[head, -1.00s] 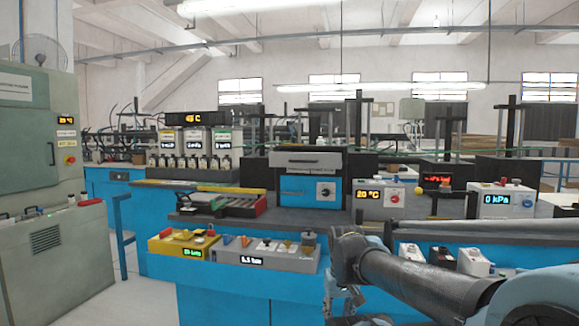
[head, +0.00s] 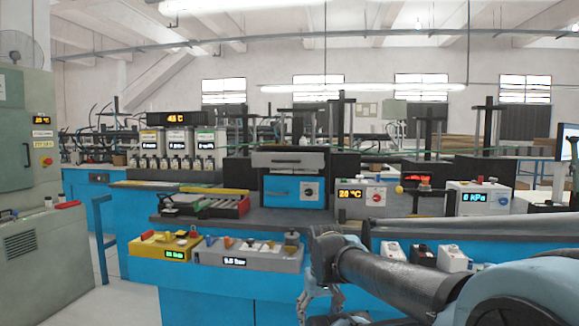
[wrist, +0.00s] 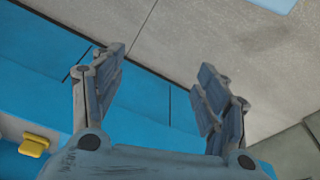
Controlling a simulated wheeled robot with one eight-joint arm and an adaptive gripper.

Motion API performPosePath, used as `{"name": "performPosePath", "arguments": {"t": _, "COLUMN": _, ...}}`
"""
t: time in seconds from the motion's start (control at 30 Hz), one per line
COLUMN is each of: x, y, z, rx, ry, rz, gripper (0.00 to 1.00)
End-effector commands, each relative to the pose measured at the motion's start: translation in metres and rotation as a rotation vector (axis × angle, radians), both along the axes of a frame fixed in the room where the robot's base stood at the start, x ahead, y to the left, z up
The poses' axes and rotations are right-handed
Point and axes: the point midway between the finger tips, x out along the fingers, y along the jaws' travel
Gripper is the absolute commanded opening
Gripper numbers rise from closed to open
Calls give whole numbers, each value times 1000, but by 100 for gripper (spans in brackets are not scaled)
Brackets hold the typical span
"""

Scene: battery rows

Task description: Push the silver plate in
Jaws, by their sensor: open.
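A silver plate (head: 288,160) with a dark handle sits at the top front of a blue box-shaped machine (head: 295,191) on the bench, near the middle of the head view. How far it sticks out is hard to tell. My gripper (head: 320,300) is low in front of the blue bench, below and nearer than the plate, and well apart from it. In the wrist view my gripper (wrist: 160,75) has its two fingers spread with nothing between them. The plate is not in the wrist view.
Yellow (head: 165,246) and grey (head: 248,252) control boxes stand along the bench front. A small rack with coloured rails (head: 205,204) is left of the machine, and a temperature box (head: 362,194) is right of it. A green cabinet (head: 35,180) stands far left. Floor shows between.

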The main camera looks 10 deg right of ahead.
Motion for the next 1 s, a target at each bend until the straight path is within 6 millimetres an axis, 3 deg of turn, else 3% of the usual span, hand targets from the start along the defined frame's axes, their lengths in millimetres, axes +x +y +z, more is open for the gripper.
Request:
{"name": "performPosePath", "arguments": {"t": 0.03, "x": -3, "y": 0, "z": 4, "rx": -2, "ry": -7, "rz": 6, "gripper": 51}}
{"name": "performPosePath", "arguments": {"t": 0.13, "x": 1, "y": -1, "z": 17, "rx": -24, "ry": -21, "rz": 61, "gripper": 29}}
{"name": "performPosePath", "arguments": {"t": 0.27, "x": 32, "y": -5, "z": 52, "rx": -101, "ry": -43, "rz": 244, "gripper": 0}}
{"name": "performPosePath", "arguments": {"t": 0.47, "x": 100, "y": -5, "z": 126, "rx": -286, "ry": -77, "rz": 654, "gripper": 0}}
{"name": "performPosePath", "arguments": {"t": 0.67, "x": 174, "y": 8, "z": 197, "rx": -489, "ry": -87, "rz": 1067, "gripper": 0}}
{"name": "performPosePath", "arguments": {"t": 1.0, "x": 299, "y": 59, "z": 309, "rx": -877, "ry": -28, "rz": 1756, "gripper": 0}}
